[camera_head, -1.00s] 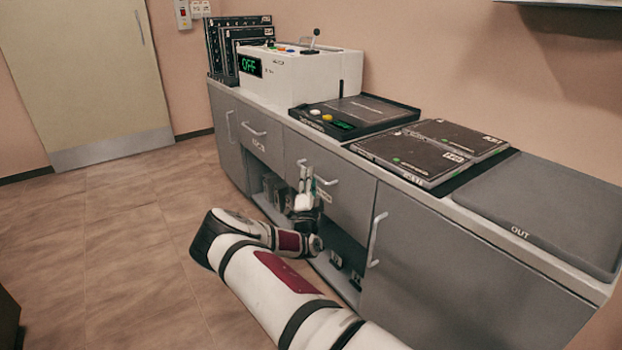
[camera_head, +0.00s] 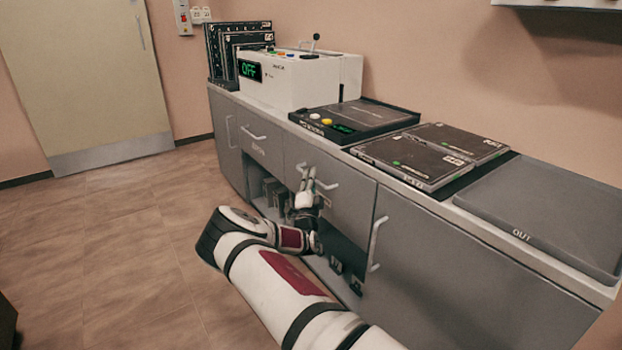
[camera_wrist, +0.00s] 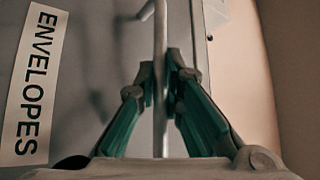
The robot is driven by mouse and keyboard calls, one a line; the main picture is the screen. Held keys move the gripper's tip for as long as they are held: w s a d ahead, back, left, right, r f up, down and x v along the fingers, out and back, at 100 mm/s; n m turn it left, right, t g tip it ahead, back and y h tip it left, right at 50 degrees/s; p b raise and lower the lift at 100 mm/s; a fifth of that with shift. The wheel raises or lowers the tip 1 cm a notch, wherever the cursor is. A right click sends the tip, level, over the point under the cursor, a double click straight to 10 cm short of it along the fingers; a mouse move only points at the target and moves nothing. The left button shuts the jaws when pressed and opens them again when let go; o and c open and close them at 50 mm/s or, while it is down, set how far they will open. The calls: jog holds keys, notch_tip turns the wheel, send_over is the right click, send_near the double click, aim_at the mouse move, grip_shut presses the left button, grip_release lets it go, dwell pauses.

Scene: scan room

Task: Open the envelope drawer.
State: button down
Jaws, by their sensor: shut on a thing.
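The envelope drawer (camera_head: 350,205) is a grey front under the worktop, right of the middle of the cabinet row. In the wrist view the drawer front (camera_wrist: 95,60) carries a white label (camera_wrist: 35,75) reading ENVELOPES. My gripper (camera_wrist: 163,85) is shut on the drawer's bar handle (camera_wrist: 161,30), with one green-padded finger on each side of the bar. In the head view my gripper (camera_head: 307,188) is at the drawer front and hides part of the handle. The drawer front looks flush with its neighbours; no gap is clearly visible.
Below the drawer is an open shelf (camera_head: 340,258) with small dark items. A cabinet door with a vertical handle (camera_head: 377,243) stands to the right. A scanner box (camera_head: 300,82) and several dark panels lie on the worktop.

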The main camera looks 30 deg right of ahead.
jog(key=s+a+p, duration=0.1)
jog(key=a, duration=3.6)
jog(key=shift+s+a+f+p, duration=0.2)
jog(key=shift+a+p, duration=0.1)
jog(key=shift+a, duration=0.1)
jog(key=c, duration=1.7)
grip_release()
jog(key=shift+r, duration=0.1)
jog(key=v, duration=1.2)
